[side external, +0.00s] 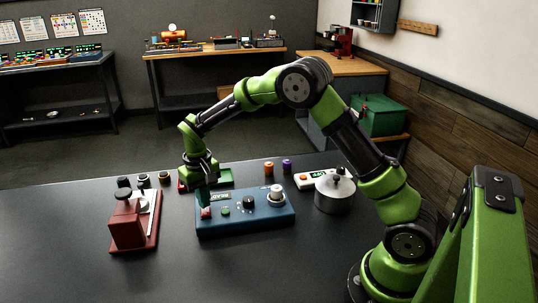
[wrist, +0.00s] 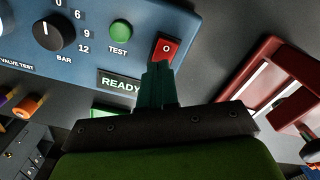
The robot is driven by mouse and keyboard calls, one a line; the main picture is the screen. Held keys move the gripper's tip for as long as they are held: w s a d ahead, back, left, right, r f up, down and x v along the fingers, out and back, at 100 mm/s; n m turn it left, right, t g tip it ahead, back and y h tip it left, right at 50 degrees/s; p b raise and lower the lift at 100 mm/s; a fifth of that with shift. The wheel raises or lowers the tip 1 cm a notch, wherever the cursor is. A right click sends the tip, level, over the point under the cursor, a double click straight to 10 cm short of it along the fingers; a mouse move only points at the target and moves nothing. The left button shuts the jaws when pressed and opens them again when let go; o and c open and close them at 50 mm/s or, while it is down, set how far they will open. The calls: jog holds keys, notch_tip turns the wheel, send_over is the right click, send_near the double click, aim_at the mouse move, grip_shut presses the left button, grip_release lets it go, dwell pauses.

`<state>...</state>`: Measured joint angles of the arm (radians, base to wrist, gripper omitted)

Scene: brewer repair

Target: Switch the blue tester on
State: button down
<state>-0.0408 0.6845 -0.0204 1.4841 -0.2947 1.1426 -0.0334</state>
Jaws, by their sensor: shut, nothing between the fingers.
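The blue tester (side external: 262,221) sits on the dark bench in the side view. In the wrist view its blue panel (wrist: 88,70) carries a black dial (wrist: 54,31), a green TEST button (wrist: 121,30) and a display (wrist: 119,83) lit with READY. The red rocker switch (wrist: 167,47) shows its O end; its other end is hidden behind my fingertips. My gripper (wrist: 157,68) is shut and empty, its tips at the switch. I cannot tell whether they touch it. In the side view my gripper (side external: 203,203) points down over the tester's left end, by the red switch (side external: 206,212).
A dark red machine (side external: 128,226) stands left of the tester. A metal pot (side external: 334,194) and a white device (side external: 312,180) are to the right. Small orange (side external: 268,169) and purple (side external: 287,167) parts stand behind. The bench front is clear.

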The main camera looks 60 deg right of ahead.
aim_at(208, 210)
notch_tip(208, 210, up, 6)
dwell(0.6)
jog(key=shift+f, duration=0.15)
jog(key=shift+s+a+f, duration=0.1)
jog(key=shift+s+f, duration=0.3)
jog(key=shift+s, duration=0.2)
jog(key=s+r+t, duration=0.2)
jog(key=s+r, duration=0.2)
jog(key=s, duration=0.4)
jog(key=s+a+r+t+y, duration=0.1)
jog(key=s+r+t, duration=0.1)
jog(key=s+r, duration=0.3)
jog(key=s+r+m+t+y, duration=0.1)
jog(key=s+r+t, duration=0.2)
jog(key=s, duration=0.8)
jog(key=shift+a+r, duration=0.4)
jog(key=shift+r, duration=0.55)
